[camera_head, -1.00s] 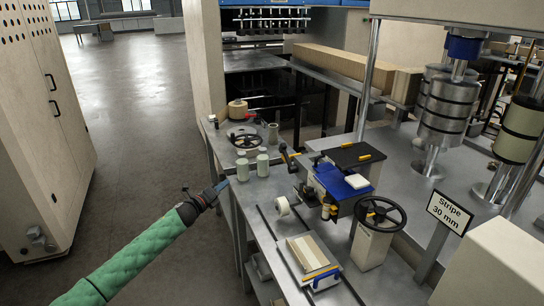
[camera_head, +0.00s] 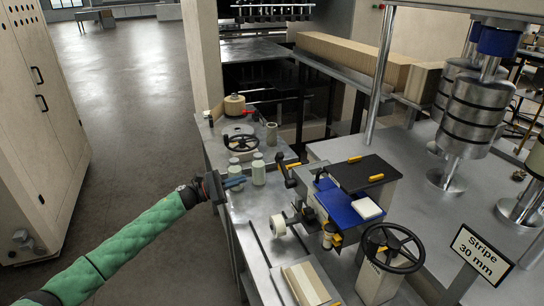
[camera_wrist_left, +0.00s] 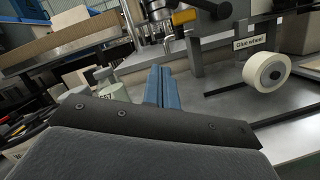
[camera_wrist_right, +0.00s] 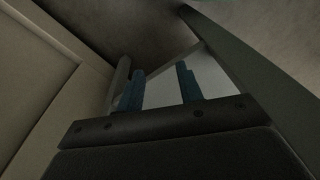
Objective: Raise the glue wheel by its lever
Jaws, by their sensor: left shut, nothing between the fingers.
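A lever with a yellow grip (camera_head: 293,165) stands on a dark bracket at the bench's edge. The left wrist view shows a yellow grip (camera_wrist_left: 184,17) ahead of my fingers. A "Glue wheel" label (camera_wrist_left: 254,46) is at right there, with a white wheel (camera_wrist_left: 265,71) below it; a white wheel also shows in the head view (camera_head: 278,224). My left gripper (camera_head: 238,182) is shut and empty, left of the lever and apart from it; its blue fingers (camera_wrist_left: 161,88) lie together. My right gripper (camera_wrist_right: 162,86) is open and empty, seen only in its wrist view.
Pale green bottles (camera_head: 259,170) stand between my left gripper and the lever. Behind them are a handwheel (camera_head: 241,143) and a tan roll (camera_head: 235,105). A larger black handwheel (camera_head: 392,247) is at front right. Open floor (camera_head: 140,120) lies left of the bench.

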